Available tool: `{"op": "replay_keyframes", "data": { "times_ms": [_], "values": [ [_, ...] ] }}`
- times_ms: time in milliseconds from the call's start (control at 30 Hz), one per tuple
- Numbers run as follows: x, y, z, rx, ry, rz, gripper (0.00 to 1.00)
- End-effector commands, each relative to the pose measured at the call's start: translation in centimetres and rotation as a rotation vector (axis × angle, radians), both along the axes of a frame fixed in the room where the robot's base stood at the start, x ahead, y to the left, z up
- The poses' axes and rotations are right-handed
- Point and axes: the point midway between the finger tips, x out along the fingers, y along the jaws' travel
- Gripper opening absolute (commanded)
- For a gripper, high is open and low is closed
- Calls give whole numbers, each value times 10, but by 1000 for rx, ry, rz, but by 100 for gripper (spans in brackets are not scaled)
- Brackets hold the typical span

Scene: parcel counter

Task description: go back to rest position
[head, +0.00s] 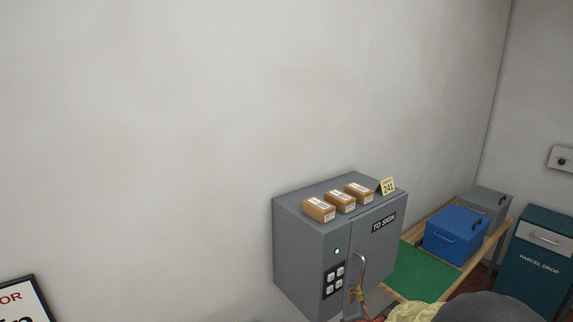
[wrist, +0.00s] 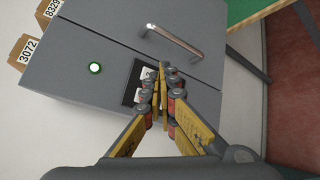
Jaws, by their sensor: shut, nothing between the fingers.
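My gripper (wrist: 161,76) is shut and empty in the wrist view, its yellow fingertips together in front of the dark keypad (wrist: 130,88) on a grey cabinet (wrist: 75,75). The fingers hide part of the keypad; I cannot tell whether they touch it. In the head view my gripper (head: 355,293) shows small at the lower edge, by the cabinet front (head: 302,245), just right of the keypad (head: 334,279) and below the metal door handle (head: 359,268). The cabinet door is closed and a green light (head: 337,251) glows above the keypad.
Several small parcels, one the left parcel (head: 319,210), and a "241" card (head: 388,187) stand on the cabinet. To the right are a green mat (head: 424,273), a blue box (head: 455,236), a grey box (head: 487,203) and a parcel drop bin (head: 540,262).

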Motion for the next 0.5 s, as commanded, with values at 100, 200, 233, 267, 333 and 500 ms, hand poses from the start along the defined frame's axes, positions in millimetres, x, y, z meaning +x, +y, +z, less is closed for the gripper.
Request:
{"op": "replay_keyframes", "data": {
  "times_ms": [100, 200, 233, 267, 333, 500],
  "values": [
    [0, 0, 0, 0, 0, 0, 0],
    [0, 0, 0, 13, -2, -3, 0],
    [0, 0, 0, 27, -4, -6, 0],
    [0, 0, -1, 47, -5, -11, 0],
    [-2, 1, -8, 128, 12, -27, 0],
    [-27, 13, -66, 468, 190, -124, 0]
  ]
}}
